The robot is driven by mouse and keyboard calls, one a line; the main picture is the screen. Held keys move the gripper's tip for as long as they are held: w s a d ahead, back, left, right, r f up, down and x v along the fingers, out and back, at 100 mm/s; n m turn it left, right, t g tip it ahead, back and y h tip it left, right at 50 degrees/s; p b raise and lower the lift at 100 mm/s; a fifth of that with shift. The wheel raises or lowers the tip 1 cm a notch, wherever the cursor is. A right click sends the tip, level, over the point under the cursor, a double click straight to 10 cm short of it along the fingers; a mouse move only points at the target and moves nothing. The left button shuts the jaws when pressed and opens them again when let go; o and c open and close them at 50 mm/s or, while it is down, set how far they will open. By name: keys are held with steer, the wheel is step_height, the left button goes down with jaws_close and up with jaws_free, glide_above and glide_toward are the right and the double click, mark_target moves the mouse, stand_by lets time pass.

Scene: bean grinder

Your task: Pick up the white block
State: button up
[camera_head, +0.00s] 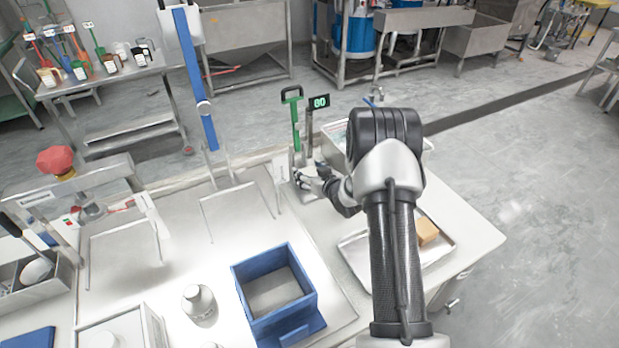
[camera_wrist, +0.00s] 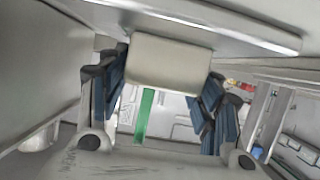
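The white block (camera_wrist: 168,65) is a smooth off-white piece between the fingertips of my gripper in the wrist view. My gripper (camera_wrist: 168,80) has a dark, blue-padded finger on each side of the block, and the block fills the gap between them. The gripper appears shut on it. In the head view my gripper (camera_head: 308,180) is low beside a scale with a green-lit display (camera_head: 319,101). The block cannot be made out clearly there, and the wrist view does not show clearly whether it touches the white surface above it.
A green-handled tool (camera_head: 295,120) stands close to my gripper. A blue open box (camera_head: 275,292) and a white bottle (camera_head: 199,301) stand on the table in front. A tray (camera_head: 446,253) with a tan block (camera_head: 428,231) lies right of my arm. A tall blue post (camera_head: 193,70) rises behind.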

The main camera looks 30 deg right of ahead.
steer(key=c, duration=0.8)
